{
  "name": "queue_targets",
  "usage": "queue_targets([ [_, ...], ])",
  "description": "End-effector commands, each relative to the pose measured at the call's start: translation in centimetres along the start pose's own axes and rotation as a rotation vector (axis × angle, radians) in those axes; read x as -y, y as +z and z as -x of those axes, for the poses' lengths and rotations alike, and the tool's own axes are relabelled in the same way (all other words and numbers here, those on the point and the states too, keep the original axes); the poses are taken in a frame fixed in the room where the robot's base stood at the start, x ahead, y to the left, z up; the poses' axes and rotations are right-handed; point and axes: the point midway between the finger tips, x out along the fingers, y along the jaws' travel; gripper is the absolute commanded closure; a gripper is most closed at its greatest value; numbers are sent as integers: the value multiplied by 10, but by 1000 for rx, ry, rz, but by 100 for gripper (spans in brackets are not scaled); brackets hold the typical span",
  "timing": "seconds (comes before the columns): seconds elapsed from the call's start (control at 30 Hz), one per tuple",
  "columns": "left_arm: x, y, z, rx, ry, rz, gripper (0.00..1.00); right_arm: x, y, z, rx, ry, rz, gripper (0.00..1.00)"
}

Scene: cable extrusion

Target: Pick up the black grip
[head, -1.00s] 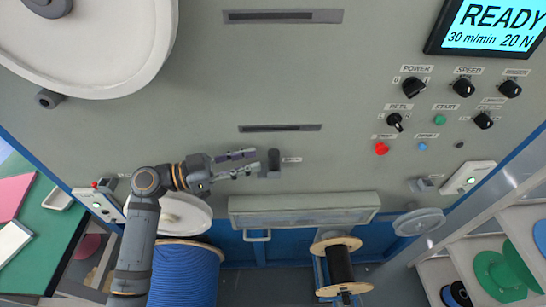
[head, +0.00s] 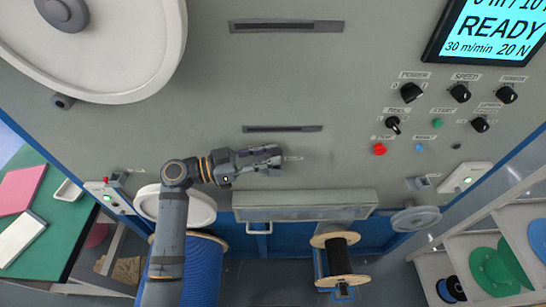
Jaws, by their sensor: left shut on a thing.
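The black grip (head: 275,164) is a small dark handle on the grey machine panel, just left of a small label. In the head view my left gripper (head: 268,158) reaches it from the left, its fingers around the grip. The fingers are shut on the grip and hide most of it. The grip still appears to be at its place on the panel. My right gripper does not show.
The grey panel (head: 330,90) carries slots, knobs and a lit READY screen (head: 500,25). A long grey box (head: 305,205) juts out below the grip. A blue cable reel (head: 190,268) and a black spool (head: 338,258) stand lower down. A green table (head: 60,225) is at left.

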Motion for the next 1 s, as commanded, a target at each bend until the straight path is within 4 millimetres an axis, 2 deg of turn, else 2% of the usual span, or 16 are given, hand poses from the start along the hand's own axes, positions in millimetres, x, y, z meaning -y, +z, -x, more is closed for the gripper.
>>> queue_targets([
  [0.17, 0, -10, 0, -1, 0, -4, 100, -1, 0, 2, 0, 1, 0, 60],
  [0.33, -1, -38, 4, 2, -1, -5, 100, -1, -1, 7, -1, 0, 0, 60],
  [0.57, -15, -95, 52, 14, 3, -7, 100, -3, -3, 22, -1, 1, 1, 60],
  [0.6, -16, -91, 60, 15, 1, -6, 100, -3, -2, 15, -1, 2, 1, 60],
  [0.67, -20, -96, 71, 13, 3, -3, 100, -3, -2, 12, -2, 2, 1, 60],
  [0.8, -26, -110, 93, 12, 2, 1, 100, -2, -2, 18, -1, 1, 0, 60],
  [0.87, -29, -120, 102, 11, 3, 3, 100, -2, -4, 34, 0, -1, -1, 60],
  [0.97, -32, -125, 114, 11, 1, 5, 100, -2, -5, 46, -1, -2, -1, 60],
  [1.0, -33, -131, 118, 7, 1, 7, 100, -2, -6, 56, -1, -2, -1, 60],
])
